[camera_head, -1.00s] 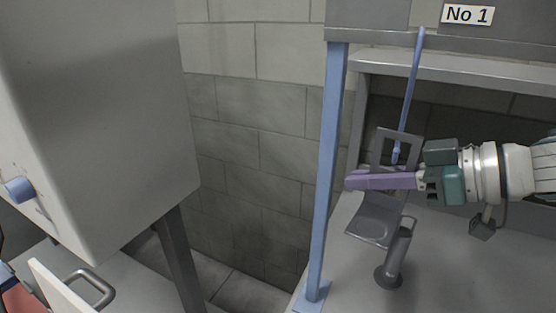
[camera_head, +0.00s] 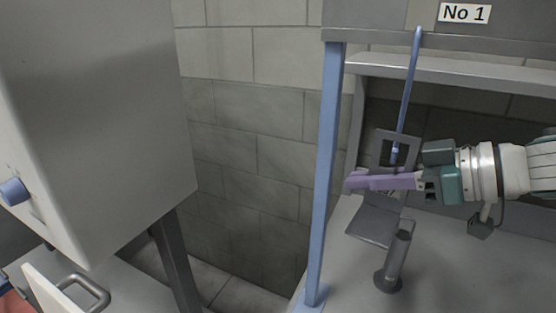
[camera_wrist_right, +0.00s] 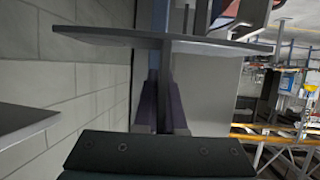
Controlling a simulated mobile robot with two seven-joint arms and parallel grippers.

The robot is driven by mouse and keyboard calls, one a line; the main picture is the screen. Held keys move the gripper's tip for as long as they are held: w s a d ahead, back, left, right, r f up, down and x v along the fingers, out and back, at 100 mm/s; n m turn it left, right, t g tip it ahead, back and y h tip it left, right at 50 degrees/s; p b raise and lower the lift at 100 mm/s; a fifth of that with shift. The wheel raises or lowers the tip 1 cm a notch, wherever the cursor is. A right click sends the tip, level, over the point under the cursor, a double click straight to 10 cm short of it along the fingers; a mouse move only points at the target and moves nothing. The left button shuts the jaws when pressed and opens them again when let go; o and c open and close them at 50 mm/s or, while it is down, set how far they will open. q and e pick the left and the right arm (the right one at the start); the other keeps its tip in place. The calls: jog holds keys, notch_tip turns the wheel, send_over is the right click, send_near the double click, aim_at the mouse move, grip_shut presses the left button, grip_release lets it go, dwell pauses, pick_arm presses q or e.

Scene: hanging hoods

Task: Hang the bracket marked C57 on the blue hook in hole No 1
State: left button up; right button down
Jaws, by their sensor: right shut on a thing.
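A grey metal bracket (camera_head: 377,221) has an upright plate with a square opening and a tilted lower plate. No C57 mark is readable. My right gripper (camera_head: 352,182), with purple fingers, is shut on the bracket from the right. In the right wrist view, the bracket plate (camera_wrist_right: 100,36) lies across the fingers (camera_wrist_right: 160,106). The blue hook (camera_head: 408,95) hangs from the hood edge below the No 1 sign (camera_head: 464,13). The hook's lower end shows within the bracket's opening; whether it passes through or touches, I cannot tell. My left gripper is not in view.
A blue post (camera_head: 325,180) stands left of the bracket. A grey cylinder on a round foot (camera_head: 393,266) stands below the bracket. A large grey cabinet (camera_head: 95,120) with a blue knob fills the left. The grey counter (camera_head: 470,285) is mostly clear at right.

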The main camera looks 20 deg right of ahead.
jog(key=shift+f+b, duration=0.7)
jog(key=shift+f, duration=0.3)
jog(key=c, duration=1.2)
grip_release()
jog(key=shift+c, duration=0.2)
jog(key=o, duration=0.3)
jog(key=shift+s, duration=0.1)
